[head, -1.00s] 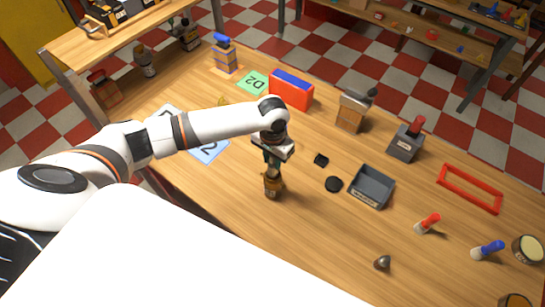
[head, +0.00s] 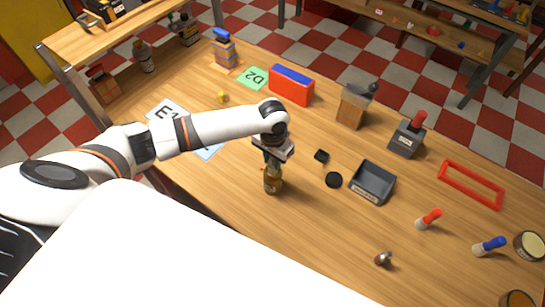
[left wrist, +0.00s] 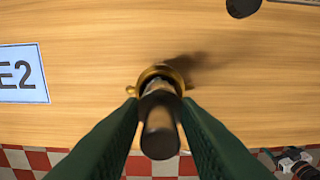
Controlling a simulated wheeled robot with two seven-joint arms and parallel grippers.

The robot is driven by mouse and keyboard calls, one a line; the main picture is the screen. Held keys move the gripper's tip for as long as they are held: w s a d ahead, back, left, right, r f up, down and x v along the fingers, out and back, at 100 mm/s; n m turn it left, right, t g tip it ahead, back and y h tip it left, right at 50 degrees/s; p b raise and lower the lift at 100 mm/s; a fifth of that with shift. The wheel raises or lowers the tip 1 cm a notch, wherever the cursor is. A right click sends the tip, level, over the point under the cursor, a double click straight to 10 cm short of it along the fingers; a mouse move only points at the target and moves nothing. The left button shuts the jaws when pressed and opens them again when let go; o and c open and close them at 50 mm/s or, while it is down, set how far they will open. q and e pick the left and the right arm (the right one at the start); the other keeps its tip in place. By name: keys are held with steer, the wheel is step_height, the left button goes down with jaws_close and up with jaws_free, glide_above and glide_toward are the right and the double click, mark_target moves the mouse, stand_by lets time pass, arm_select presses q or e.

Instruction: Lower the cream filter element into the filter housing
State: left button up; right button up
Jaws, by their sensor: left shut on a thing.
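The filter housing (head: 272,186) is a small brass-coloured cup standing on the wooden table, below my left gripper (head: 271,164). In the left wrist view its round rim (left wrist: 148,76) shows with a small knob at its left. My left gripper is shut on the filter element (left wrist: 160,118), a cylinder that looks brownish with a dark end in this light. The element lines up with the housing's opening, and its lower end overlaps the rim in the wrist view. I cannot tell how deep it sits.
A black disc (head: 334,180), a small black block (head: 321,156) and a dark grey tray (head: 372,183) lie right of the housing. A red and blue box (head: 291,85) stands behind. A small dark dome (head: 383,259) lies in front. Table near the housing is otherwise clear.

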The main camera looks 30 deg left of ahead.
arm_select(q)
steer(key=shift+f+b, duration=0.5)
steer(key=shift+f, duration=0.85)
steer(key=o, duration=0.9)
step_height(320, 180, up, 12)
steer(key=shift+f+b, duration=0.1)
steer(key=shift+b, duration=0.95)
